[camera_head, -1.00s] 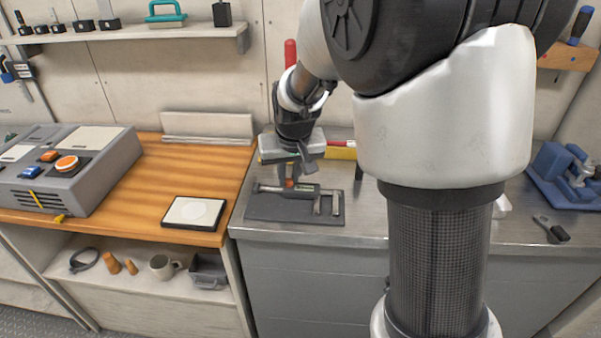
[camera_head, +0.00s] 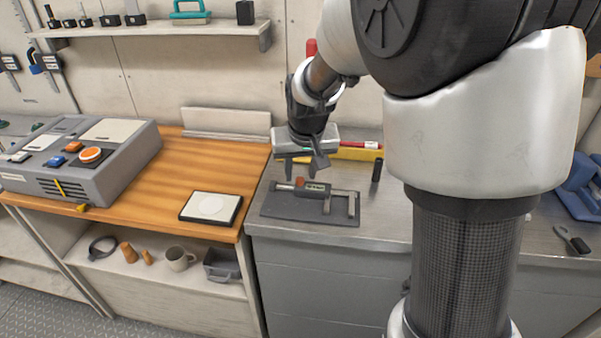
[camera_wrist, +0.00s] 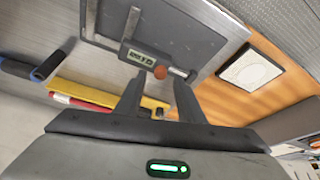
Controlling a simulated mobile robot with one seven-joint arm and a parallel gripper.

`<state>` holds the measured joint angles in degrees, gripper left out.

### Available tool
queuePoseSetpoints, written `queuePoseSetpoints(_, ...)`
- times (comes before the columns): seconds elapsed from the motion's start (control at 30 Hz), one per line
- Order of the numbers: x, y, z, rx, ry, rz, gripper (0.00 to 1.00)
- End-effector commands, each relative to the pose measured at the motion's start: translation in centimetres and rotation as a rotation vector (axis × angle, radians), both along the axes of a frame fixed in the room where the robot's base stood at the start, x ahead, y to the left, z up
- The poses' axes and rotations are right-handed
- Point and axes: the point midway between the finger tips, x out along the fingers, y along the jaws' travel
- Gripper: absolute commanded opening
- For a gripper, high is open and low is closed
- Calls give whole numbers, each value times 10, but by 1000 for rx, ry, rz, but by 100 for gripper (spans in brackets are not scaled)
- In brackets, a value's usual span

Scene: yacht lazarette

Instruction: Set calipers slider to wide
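The calipers lie flat on a dark grey mat (camera_head: 285,213) on the metal bench. Their slider carries a dark display (camera_head: 317,188) and an orange-red knob (camera_head: 299,182); two light jaws point toward the front, with a clear gap between them. In the wrist view the display (camera_wrist: 138,57) and the knob (camera_wrist: 160,72) show beyond my fingers. My gripper (camera_head: 304,168) hangs just above and behind the calipers. In the wrist view my gripper (camera_wrist: 158,95) has its two fingers apart with nothing between them. I see no contact with the slider.
Behind the gripper lie a yellow bar (camera_head: 355,154) and a red-handled tool (camera_head: 360,145). A black-framed white plate (camera_head: 211,207) and a grey control box (camera_head: 82,160) sit on the wooden top at left.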

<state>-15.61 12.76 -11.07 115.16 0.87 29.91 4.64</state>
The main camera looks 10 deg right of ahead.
Motion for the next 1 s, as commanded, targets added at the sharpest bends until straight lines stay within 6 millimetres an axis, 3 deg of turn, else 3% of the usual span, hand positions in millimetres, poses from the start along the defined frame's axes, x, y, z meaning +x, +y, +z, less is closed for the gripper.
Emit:
queuePoseSetpoints(0.5, -46, 0, 115, 0, -5, 1, 35)
queuePoseSetpoints(0.7, -57, 0, 139, 0, -3, -1, 35)
queuePoseSetpoints(1.0, -60, 0, 145, -1, -1, 0, 35)
